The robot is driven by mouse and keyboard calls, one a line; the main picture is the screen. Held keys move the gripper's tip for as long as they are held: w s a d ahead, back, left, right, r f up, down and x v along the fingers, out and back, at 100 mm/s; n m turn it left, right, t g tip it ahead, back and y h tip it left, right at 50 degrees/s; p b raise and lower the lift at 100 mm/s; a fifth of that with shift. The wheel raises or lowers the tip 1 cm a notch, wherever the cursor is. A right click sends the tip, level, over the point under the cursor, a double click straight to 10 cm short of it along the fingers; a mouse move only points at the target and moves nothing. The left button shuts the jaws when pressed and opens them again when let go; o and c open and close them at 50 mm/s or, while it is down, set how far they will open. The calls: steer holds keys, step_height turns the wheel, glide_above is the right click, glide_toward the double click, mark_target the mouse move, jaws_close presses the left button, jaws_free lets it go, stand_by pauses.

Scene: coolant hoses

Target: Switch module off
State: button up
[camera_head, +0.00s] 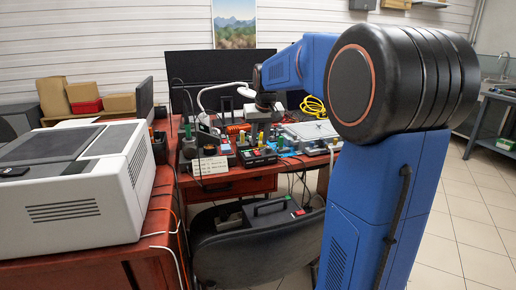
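A small dark box with green and red spots on top (262,155) sits near the front edge of the red desk. It may be the module; its switch and on/off state are too small to read. My blue and black arm reaches from the right over the desk. Its dark end, my gripper (265,106), is above the cluttered equipment, behind the box. The fingers are too small and dark to tell if they are open or shut. A white curved hose (218,87) runs just left of it.
A large white machine (75,185) fills the left desk. A black chair (250,245) with a black case (285,211) on it stands before the desk. A yellow coiled hose (313,106) lies behind. Tiled floor is clear at right.

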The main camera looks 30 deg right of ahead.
mark_target(257, 153)
steer(key=shift+x, duration=2.45)
steer(key=shift+c, duration=0.5)
jaws_close()
